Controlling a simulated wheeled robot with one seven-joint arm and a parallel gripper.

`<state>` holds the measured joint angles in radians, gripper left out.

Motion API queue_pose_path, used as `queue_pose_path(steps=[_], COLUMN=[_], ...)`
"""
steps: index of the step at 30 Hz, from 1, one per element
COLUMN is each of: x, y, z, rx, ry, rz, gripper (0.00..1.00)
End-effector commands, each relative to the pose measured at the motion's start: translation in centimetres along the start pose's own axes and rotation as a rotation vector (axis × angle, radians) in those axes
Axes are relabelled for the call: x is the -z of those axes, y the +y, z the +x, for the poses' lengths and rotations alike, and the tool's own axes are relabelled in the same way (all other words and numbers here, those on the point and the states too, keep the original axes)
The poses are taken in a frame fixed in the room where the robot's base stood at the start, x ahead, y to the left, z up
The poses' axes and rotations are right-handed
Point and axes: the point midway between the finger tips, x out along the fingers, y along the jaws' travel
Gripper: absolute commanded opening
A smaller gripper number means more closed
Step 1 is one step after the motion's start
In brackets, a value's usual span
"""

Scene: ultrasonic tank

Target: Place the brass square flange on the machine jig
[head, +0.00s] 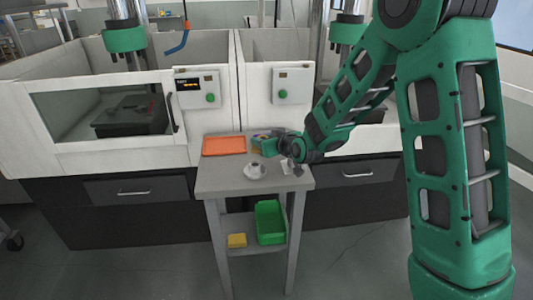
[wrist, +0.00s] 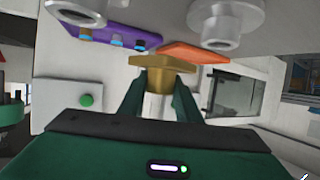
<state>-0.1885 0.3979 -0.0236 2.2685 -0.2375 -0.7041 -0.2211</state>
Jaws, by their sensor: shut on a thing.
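My gripper (wrist: 160,88) is shut on the brass square flange (wrist: 164,72). The flange shows between the two green fingers in the wrist view, its square plate turned away from my palm. In the head view my gripper (head: 266,147) is over the back right of the small grey table, and the flange is too small to make out there. No part is clearly recognisable as the machine jig. A dark block (head: 131,115) sits behind the window of the left machine, and I cannot tell if it is the jig.
An orange mat (head: 224,145) lies at the table's back left, a pale flanged part (head: 254,171) near the middle. A purple item (wrist: 105,36) is close to my gripper. A green bin (head: 270,222) and yellow block (head: 237,240) are on the lower shelf. White machine enclosures (head: 205,125) stand behind.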

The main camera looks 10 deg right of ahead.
Motion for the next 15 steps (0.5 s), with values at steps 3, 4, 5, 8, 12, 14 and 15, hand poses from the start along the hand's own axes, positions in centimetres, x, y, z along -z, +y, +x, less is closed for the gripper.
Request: queue_pose_path(steps=[3, 4, 5, 8, 12, 14, 15], x=[-0.8, -0.9, -1.0, -1.2, -1.9, -2.5, -3.0], y=[1.5, 1.8, 1.9, 2.2, 2.2, 2.1, 2.1], z=[0.3, 0.3, 0.3, 0.4, 0.7, 0.9, 1.1], rx=[-0.001, -0.001, 0.000, 0.001, 0.002, 0.003, 0.002], ry=[0.001, 0.002, 0.003, 0.003, 0.002, 0.000, 0.000], rz=[0.001, 0.001, 0.001, 0.000, 0.000, -0.001, 0.000], gripper=[0.00, 0.00, 0.00, 0.00, 0.00, 0.00, 0.00])
